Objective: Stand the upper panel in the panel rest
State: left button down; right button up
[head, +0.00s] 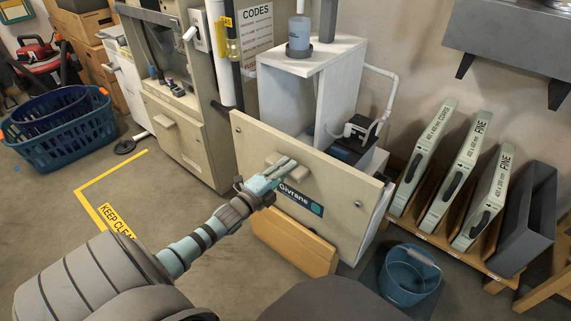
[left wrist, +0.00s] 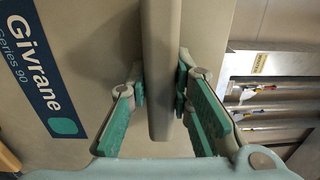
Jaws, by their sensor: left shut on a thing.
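The upper panel (head: 250,150) is a beige sheet with a blue Givrane label, a bar handle and a round knob near each end. It is off the furnace and tilted in the head view. My left gripper (head: 279,172) is shut on its handle; the left wrist view shows the handle (left wrist: 161,60) between the green finger pads and the panel (left wrist: 95,50) behind. A wooden piece (head: 292,243), which looks like the panel rest, shows under the panel's lower edge. Its top is hidden, and I cannot tell whether the panel touches it. My right gripper is out of view.
The furnace (head: 190,150) has an open upper bay. A white stand (head: 345,55) with a pump is behind the panel. A blue bucket (head: 408,275) and a filter rack (head: 440,240) stand right. A laundry basket (head: 65,135) stands left.

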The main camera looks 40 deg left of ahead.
pick_arm(q)
jog(key=shift+f, duration=1.3)
jog(key=c, duration=1.4)
grip_release()
jog(key=shift+o, duration=0.5)
jog(key=shift+s+f, duration=0.1)
jog(key=shift+f, duration=0.1)
jog(key=o, duration=1.3)
jog(key=shift+r, duration=0.1)
jog(key=s+p, duration=0.8)
jog(key=s, duration=0.9)
jog(key=shift+d, duration=0.2)
